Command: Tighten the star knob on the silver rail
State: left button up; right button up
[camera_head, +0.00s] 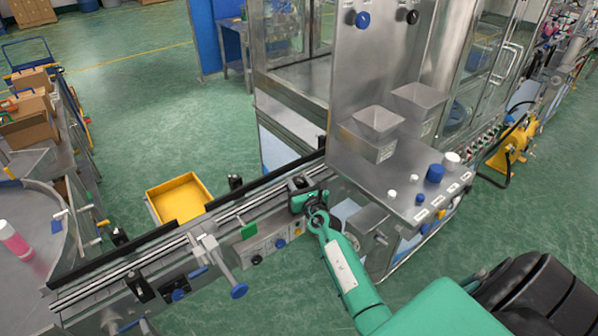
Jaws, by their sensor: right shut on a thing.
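The silver rail (160,252) runs diagonally from lower left up to the steel machine in the middle. My right gripper (300,186) is at the rail's upper right end, beside the machine, at the end of my green arm. Its jaws are shut on a small dark thing at the rail, probably the star knob. The gripper covers most of it, so its shape cannot be made out. Other dark knobs show along the rail, one on the far side (235,183) and one on the near side (140,288). My left gripper is not in view.
A blue-ended handle (238,290) sticks out from the rail's near side. A steel shelf (400,190) with blue and white caps stands just right of my gripper. A yellow bin (180,198) is behind the rail. A round table (35,235) with a pink bottle is at left.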

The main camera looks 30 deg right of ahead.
jog(key=shift+a+r+m+g+h+p, duration=0.15)
jog(key=shift+m+h+p, duration=0.25)
jog(key=shift+h+p, duration=0.2)
jog(key=shift+d+r+m+g+h+p, duration=0.15)
jog(key=shift+m+h+p, duration=0.25)
jog(key=shift+h+p, duration=0.2)
jog(key=shift+a+f+m+g+h+p, duration=0.15)
jog(key=shift+m+g+h+p, duration=0.15)
jog(key=shift+m+h+p, duration=0.25)
jog(key=shift+d+f+m+g+h+p, duration=0.15)
jog(key=shift+m+g+h+p, duration=0.2)
jog(key=shift+h, duration=0.7)
jog(key=o, duration=1)
jog(key=shift+a, duration=0.1)
jog(key=v, duration=1.3)
jog(key=shift+s+a, duration=0.2)
jog(key=shift+s, duration=0.15)
